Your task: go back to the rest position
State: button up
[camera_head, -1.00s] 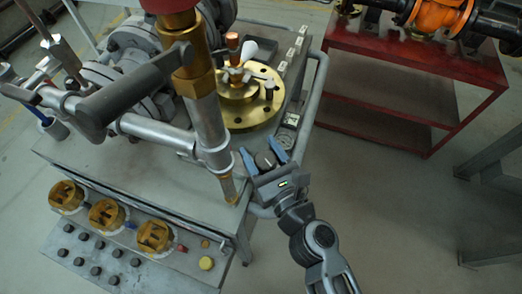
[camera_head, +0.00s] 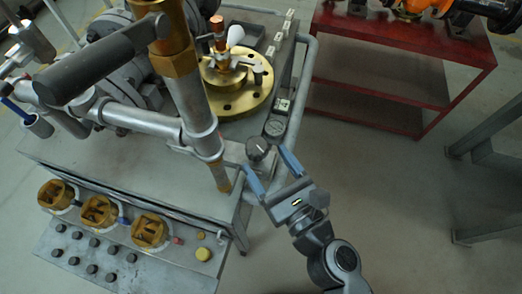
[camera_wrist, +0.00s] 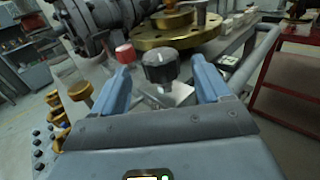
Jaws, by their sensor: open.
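My gripper (camera_head: 270,172) is open and empty in the head view, with its blue fingers spread near the right corner of the grey workbench (camera_head: 120,165). A dark round knob (camera_head: 257,148) with a white mark stands on the bench just beyond the fingertips. In the wrist view, the knob (camera_wrist: 160,66) shows between and beyond the two fingers (camera_wrist: 165,85); I cannot tell the exact gap. My arm reaches in from the lower right of the head view.
A panel with brass fittings (camera_head: 150,230) is in front. A red table (camera_head: 400,40) stands at the back right.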

jog(key=shift+s+d, duration=0.2)
jog(key=shift+s, duration=0.1)
dwell(0.4)
jog(key=s+d+f+n+g+h, duration=0.15)
jog(key=s+d+n+h, duration=0.45)
jog(key=s+d+n, duration=0.6)
jog(key=s+d+r+n+h, duration=0.1)
jog(key=s+d+r+n, duration=0.1)
jog(key=s+r+n, duration=0.3)
jog(key=s+d+r+n, duration=0.3)
jog(key=s+r+n, duration=0.3)
jog(key=n, duration=0.7)
jog(key=shift+s+d+r+n+h, duration=0.25)
jog(key=shift+s+d+n+h, duration=0.15)
jog(key=shift+s, duration=0.65)
jog(key=shift+a, duration=0.15)
dwell(1.1)
